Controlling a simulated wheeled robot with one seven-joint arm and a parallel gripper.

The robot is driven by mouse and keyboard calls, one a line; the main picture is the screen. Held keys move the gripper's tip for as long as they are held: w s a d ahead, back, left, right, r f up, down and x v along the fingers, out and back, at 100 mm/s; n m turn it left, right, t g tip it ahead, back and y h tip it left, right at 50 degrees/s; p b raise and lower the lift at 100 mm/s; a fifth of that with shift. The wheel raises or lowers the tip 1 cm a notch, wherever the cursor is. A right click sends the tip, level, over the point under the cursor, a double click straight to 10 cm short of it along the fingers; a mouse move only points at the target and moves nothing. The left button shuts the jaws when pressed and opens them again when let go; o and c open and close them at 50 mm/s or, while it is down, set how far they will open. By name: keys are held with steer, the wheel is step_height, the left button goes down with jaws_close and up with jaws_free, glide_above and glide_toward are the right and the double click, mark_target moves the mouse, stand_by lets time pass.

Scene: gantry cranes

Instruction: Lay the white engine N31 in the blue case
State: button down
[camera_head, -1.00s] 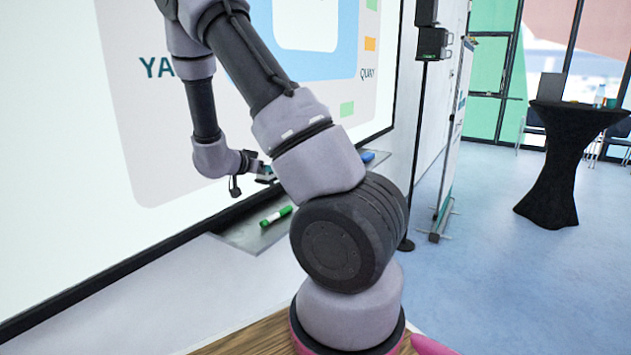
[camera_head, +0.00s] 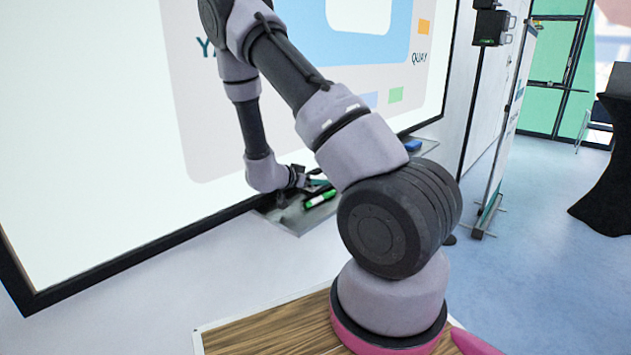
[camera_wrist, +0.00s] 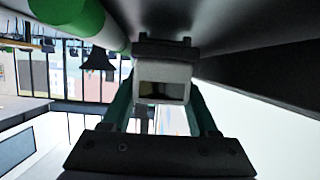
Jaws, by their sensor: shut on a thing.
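My gripper (camera_wrist: 165,100) is shut on a white boxy thing (camera_wrist: 149,72) with a dark recess in its face, between the teal fingers in the wrist view. It is white like the engine, but no N31 marking is readable. In the head view my gripper (camera_head: 312,186) is small, at the whiteboard tray just above the green marker, and the held thing cannot be made out. A small blue object (camera_head: 412,145) lies on the tray to the right, partly behind my arm. I cannot tell whether it is the blue case.
The grey tray (camera_head: 287,218) runs under the whiteboard (camera_head: 120,190). The green-and-white marker (camera_head: 320,198) lies on it, and fills the upper left of the wrist view. A stand (camera_head: 510,120) and a black-draped table (camera_head: 610,170) are at the right, with open blue floor between.

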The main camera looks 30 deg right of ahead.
steer(key=shift+f, duration=0.15)
steer(key=shift+c, duration=0.8)
jaws_free()
